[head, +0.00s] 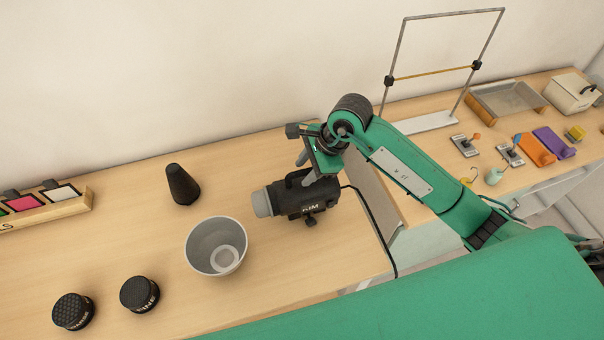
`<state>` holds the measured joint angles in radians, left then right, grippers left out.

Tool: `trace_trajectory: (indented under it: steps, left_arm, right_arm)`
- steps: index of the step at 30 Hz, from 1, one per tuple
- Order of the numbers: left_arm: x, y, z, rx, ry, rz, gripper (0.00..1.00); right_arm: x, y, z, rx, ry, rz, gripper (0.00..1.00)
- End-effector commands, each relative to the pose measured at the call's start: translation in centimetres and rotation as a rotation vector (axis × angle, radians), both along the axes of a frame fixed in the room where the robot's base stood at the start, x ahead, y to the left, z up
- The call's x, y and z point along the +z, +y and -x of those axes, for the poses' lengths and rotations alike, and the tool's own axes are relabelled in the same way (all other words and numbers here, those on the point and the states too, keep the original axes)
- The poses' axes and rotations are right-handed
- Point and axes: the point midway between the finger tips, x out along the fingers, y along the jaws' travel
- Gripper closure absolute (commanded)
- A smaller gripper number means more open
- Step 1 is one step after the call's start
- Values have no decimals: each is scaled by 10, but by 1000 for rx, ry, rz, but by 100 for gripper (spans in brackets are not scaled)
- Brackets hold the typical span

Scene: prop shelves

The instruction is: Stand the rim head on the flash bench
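The rim head (306,197) is a black flash head with a pale grey front cap, a top handle and a small knob below. It lies roughly level at the right part of the wooden flash bench (285,255), its cap pointing left; I cannot tell whether it touches the bench. A black cable runs from its back over the bench's right edge. My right gripper (306,169) is over the head, with its fingers at the handle; whether they grip it is unclear. My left gripper is out of view.
A grey reflector bowl (216,246), a black cone (182,184) and two black round caps, (73,311) and (139,294), stand on the bench. A colour swatch rack (42,206) is at the left. Another bench at right holds a metal frame (443,70) and small props.

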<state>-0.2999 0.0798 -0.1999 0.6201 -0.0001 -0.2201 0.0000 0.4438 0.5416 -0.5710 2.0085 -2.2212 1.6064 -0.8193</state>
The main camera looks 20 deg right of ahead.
Motion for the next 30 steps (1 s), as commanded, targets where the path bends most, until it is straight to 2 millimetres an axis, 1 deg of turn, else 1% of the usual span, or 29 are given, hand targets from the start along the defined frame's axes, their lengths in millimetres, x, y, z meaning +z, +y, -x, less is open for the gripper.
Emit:
trace_trajectory:
  steps: [1, 6, 12, 15, 18, 30]
  left_arm:
    - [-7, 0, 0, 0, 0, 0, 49]
    - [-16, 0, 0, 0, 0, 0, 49]
    - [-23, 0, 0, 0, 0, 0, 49]
    - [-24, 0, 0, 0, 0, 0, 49]
    - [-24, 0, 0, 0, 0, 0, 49]
    - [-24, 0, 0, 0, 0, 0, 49]
  right_arm:
    - [8, -6, 1, -1, -6, 2, 62]
    - [43, -20, 7, -1, -5, 3, 62]
    - [72, -31, 13, 1, -4, 1, 62]
    - [80, -35, 14, -1, -1, 1, 62]
    - [83, -36, 15, -1, 0, 1, 62]
    - [84, -36, 15, -1, 1, 0, 62]
